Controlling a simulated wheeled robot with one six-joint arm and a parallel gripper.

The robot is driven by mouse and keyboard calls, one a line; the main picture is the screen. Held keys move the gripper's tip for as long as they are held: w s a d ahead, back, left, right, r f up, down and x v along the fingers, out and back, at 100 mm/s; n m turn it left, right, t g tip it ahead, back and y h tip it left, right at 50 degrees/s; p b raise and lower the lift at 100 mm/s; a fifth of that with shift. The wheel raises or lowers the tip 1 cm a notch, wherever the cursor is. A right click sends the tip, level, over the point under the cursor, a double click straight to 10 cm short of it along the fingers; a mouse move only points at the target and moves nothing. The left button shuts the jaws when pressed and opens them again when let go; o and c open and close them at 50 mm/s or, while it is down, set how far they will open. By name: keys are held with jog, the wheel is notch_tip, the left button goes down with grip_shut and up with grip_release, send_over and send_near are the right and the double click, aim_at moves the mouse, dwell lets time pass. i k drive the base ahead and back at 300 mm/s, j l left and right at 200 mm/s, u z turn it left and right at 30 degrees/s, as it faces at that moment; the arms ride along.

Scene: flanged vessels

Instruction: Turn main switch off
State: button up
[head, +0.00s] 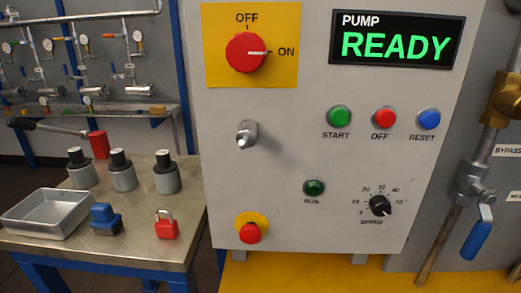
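The main switch (245,53) is a round red rotary knob on a yellow plate (219,19) at the upper left of a grey control panel (300,150). Its white pointer line points right, to ON. The OFF label is above the knob. My gripper is not in view.
The panel also carries START (339,117), OFF (384,118) and RESET (429,119) buttons, a speed dial (380,205), a red mushroom button (250,233) and a protruding metal peg (246,133). A metal table (125,238) with a tray (47,213) and red padlock (167,227) stands left. Pipes with a blue-handled valve (478,238) stand right.

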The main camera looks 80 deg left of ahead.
aim_at(246, 52)
jog(key=u, duration=2.3)
